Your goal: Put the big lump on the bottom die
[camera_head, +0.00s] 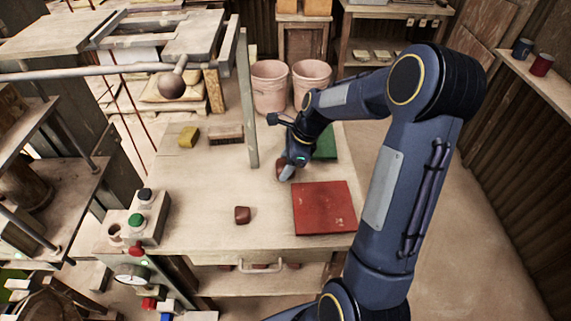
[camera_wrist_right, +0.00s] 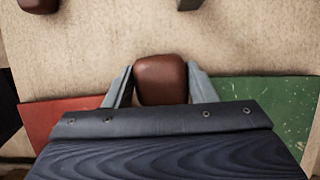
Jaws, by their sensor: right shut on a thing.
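A reddish-brown lump (camera_head: 280,168) is at the tips of my right gripper (camera_head: 285,171), low over the table and partly hidden by a finger. In the right wrist view this lump (camera_wrist_right: 160,80) sits between the two fingers, and the gripper is shut on it. I cannot tell whether it touches the table. A second brown lump (camera_head: 242,214) lies on the table, left of the red board; it also shows cut off at the top left of the wrist view (camera_wrist_right: 39,4). I cannot clearly make out the bottom die at the press. My left gripper is out of view.
A red board (camera_head: 325,208) and a partly hidden green board (camera_head: 326,142) lie on the table's right side. A grey upright post (camera_head: 247,110) stands left of my right gripper. A yellow sponge (camera_head: 188,136), a brush (camera_head: 226,135) and two pink buckets (camera_head: 270,87) are farther back.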

